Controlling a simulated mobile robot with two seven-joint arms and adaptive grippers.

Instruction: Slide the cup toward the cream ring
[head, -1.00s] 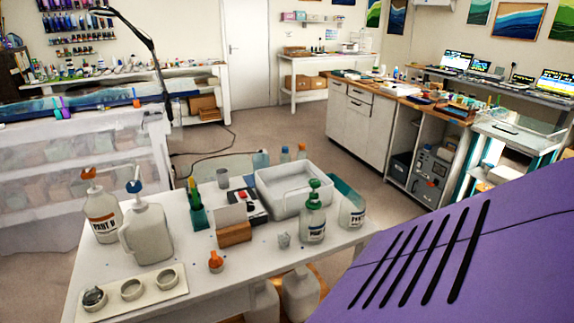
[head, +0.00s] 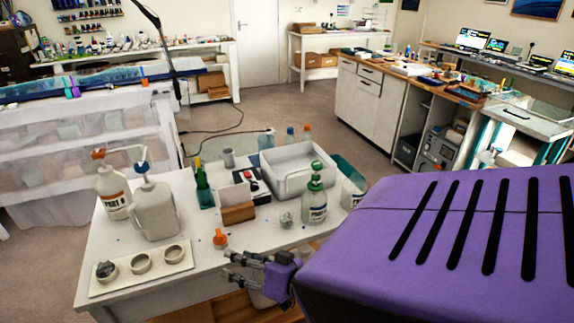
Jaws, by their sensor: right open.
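A cream board (head: 186,262) lies at the table's front left corner with three round rings: a left ring (head: 107,271) holding something grey, a middle ring (head: 141,262) and a right ring (head: 174,253). A grey cup (head: 228,158) stands upright at the back of the table. A small clear cup-like object (head: 286,220) stands near the front, left of a green-topped pump bottle; I cannot tell which cup is meant. My right gripper (head: 231,266) is open and empty at the table's front edge, near an orange-capped small bottle (head: 220,240). My left gripper is not in view.
On the white table (head: 190,222) stand a PART B bottle (head: 113,190), a white jug (head: 154,212), a wooden block (head: 238,213), the pump bottle (head: 314,202) and a white tray (head: 277,186).

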